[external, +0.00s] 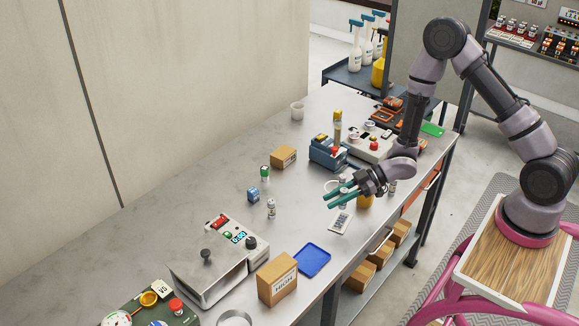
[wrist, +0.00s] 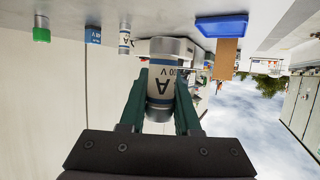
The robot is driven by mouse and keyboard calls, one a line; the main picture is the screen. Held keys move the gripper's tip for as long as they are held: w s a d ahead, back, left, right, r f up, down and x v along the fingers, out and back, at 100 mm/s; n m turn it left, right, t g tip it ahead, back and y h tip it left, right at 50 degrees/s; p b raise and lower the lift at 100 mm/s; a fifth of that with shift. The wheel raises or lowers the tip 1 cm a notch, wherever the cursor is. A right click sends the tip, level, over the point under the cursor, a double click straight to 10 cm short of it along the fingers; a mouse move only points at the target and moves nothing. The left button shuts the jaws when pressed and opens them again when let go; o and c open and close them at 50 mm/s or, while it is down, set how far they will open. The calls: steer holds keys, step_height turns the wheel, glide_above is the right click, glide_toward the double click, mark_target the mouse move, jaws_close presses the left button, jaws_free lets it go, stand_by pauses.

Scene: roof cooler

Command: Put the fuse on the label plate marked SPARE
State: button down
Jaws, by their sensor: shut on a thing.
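My gripper (external: 334,199) is shut on a fuse (wrist: 161,83), a white cylinder with metal ends, a blue band and dark lettering. In the wrist view the fuse sits between the green fingers (wrist: 160,108). In the external view the gripper is above the bench, and the fingers partly hide the fuse. A pale plate (external: 340,222) with dark markings lies on the bench just below the gripper; its lettering is too small to read. I cannot make out the word SPARE anywhere. A similar fuse (external: 271,209) stands upright on the bench, left of the gripper.
A blue block (external: 253,194) and a green-banded cylinder (external: 265,173) stand near the other fuse. A blue tray (external: 312,260), a cardboard box (external: 278,279) and a metal device (external: 220,260) are nearer the front. A blue machine (external: 327,152) stands behind. The bench (external: 220,190) is clear left of these small parts.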

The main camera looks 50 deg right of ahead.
steer(key=shift+f, duration=3)
steer(key=shift+f, duration=0.15)
steer(key=c, duration=0.6)
jaws_free()
